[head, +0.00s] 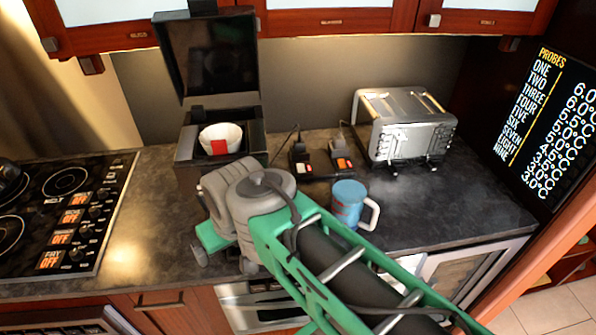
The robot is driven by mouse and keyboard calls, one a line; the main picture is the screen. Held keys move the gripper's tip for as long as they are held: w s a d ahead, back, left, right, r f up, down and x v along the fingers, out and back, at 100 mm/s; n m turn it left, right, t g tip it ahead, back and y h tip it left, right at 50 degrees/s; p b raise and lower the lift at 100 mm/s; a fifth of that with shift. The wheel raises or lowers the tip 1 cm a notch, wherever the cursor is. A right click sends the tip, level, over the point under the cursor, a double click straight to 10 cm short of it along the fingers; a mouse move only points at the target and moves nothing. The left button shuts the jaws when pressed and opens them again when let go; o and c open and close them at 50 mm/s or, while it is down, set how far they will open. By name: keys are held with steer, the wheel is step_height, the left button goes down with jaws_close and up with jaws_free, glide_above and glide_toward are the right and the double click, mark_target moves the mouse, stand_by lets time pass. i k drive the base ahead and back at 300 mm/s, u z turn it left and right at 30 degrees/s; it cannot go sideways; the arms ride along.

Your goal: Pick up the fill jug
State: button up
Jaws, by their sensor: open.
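A blue jug (347,203) with a white handle on its right side stands upright on the dark counter, right of the middle. I take it to be the fill jug. The green frame of my arm passes in front of its lower part. My gripper (223,262) is to the left of the jug, over the counter's front edge. It is open and apart from the jug. My own wrist hides part of the gripper, and I see nothing held in it.
A dark open-lidded box (187,148) with a white bowl (221,137) stands behind my wrist. Small dark devices (318,168) sit behind the jug, and a silver toaster (405,125) stands farther right. A cooktop (62,215) is at left. Counter right of the jug is clear.

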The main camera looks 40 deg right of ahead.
mark_target(349, 191)
steer(key=z, duration=1.1)
steer(key=k, duration=0.4)
steer(key=z, duration=0.15)
steer(key=i, duration=0.4)
steer(key=z, duration=0.65)
steer(key=k, duration=0.9)
steer(key=u, duration=1.85)
steer(key=i, duration=0.5)
steer(key=z, duration=0.05)
